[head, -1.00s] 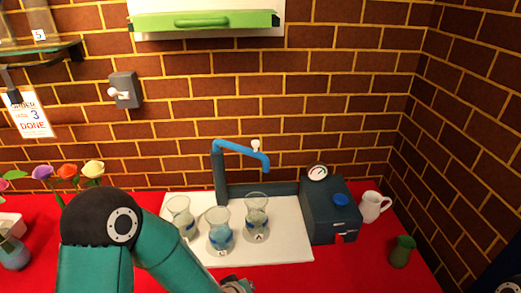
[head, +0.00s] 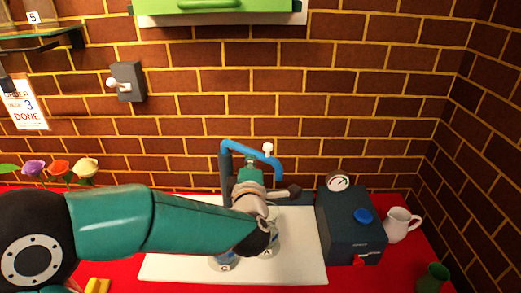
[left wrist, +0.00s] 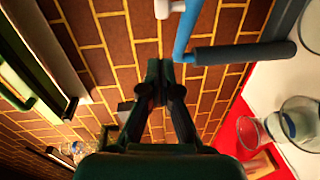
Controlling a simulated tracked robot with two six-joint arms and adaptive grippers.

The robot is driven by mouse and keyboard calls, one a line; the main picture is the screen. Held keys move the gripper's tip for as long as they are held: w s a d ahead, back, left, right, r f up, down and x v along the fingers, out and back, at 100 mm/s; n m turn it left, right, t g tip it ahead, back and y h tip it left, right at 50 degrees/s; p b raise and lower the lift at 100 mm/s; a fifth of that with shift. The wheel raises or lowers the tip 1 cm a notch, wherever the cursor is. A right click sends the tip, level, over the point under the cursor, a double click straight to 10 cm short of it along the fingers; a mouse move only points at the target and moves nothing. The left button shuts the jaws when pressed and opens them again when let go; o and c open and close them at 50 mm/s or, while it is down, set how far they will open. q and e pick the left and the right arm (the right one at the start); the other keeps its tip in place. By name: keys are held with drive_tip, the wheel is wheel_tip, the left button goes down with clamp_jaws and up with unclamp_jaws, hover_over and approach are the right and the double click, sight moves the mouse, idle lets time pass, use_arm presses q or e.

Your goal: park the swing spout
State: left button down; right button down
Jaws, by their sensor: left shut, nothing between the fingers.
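The swing spout (head: 250,151) is a blue pipe on a dark upright post (head: 226,170) at the back of the white board. It points right and its end bends down. A white knob (head: 267,148) sits on it. My left gripper (head: 250,161) is raised in front of the spout, its fingers shut and empty. In the left wrist view the shut fingertips (left wrist: 159,68) are just left of the blue pipe (left wrist: 184,35), apart from it in the picture. I cannot tell the depth between them. My right gripper is not in view.
Glass vases (head: 224,263) stand on the white board (head: 300,265), partly hidden by my left arm. A dark box with a gauge (head: 350,225), a white jug (head: 398,222) and a green vase (head: 433,278) stand to the right. Flowers (head: 60,168) are at left.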

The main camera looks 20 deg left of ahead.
sight(262, 154)
use_arm(q)
drive_tip(key=shift+w+d+f+p, duration=0.2)
drive_tip(key=shift+w+p, duration=0.1)
drive_tip(key=shift+w, duration=0.6)
drive_tip(key=shift+w+d+f+p, duration=0.1)
drive_tip(key=shift+w+d+p, duration=0.2)
drive_tip(key=shift+w, duration=0.6)
drive_tip(key=shift+w+d+f+p, duration=0.1)
drive_tip(key=shift+w+p, duration=0.25)
drive_tip(key=shift+w, duration=0.55)
